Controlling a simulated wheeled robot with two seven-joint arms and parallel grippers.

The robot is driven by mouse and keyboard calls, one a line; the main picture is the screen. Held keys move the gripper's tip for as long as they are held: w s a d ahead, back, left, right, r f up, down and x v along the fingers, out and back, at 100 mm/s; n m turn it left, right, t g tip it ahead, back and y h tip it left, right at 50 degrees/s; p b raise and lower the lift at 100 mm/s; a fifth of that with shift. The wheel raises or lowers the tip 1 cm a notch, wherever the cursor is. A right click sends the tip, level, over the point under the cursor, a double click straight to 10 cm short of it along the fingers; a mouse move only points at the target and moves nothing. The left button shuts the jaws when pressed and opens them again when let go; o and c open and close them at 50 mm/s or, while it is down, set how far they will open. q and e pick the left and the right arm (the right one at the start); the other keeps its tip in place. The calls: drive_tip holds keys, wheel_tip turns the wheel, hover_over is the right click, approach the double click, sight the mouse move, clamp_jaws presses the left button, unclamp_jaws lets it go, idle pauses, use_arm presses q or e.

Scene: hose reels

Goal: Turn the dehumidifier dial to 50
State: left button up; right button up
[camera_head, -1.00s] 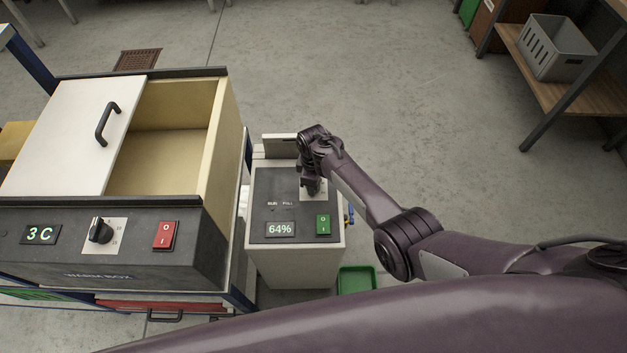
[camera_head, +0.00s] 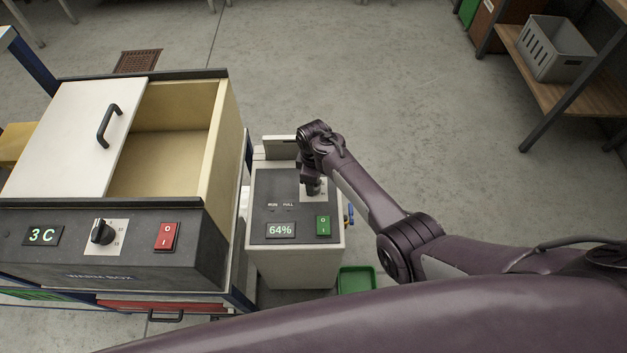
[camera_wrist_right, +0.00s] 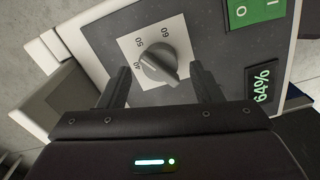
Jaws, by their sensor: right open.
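The dehumidifier (camera_head: 262,205) is a pale cabinet with a dark top panel, a 64% display (camera_head: 280,230) and a green switch (camera_head: 323,226). Its grey dial (camera_wrist_right: 158,66) sits on a white plate marked 40, 50 and 60 in the right wrist view. The dial's ridge runs from upper left to lower right; I cannot tell which end is the pointer. My right gripper (camera_wrist_right: 159,70) is open, with one finger on each side of the dial and gaps showing. In the head view my right gripper (camera_head: 313,187) hides most of the dial. My left gripper is not in view.
A warm box (camera_head: 110,243) with its own dial (camera_head: 102,232) and red switch (camera_head: 166,237) stands close on the left. A green tray (camera_head: 357,280) lies at the dehumidifier's lower right. A shelf (camera_head: 560,92) with a grey crate (camera_head: 555,50) is far right. Floor between is clear.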

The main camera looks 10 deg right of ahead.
drive_tip(key=shift+r, duration=2.65)
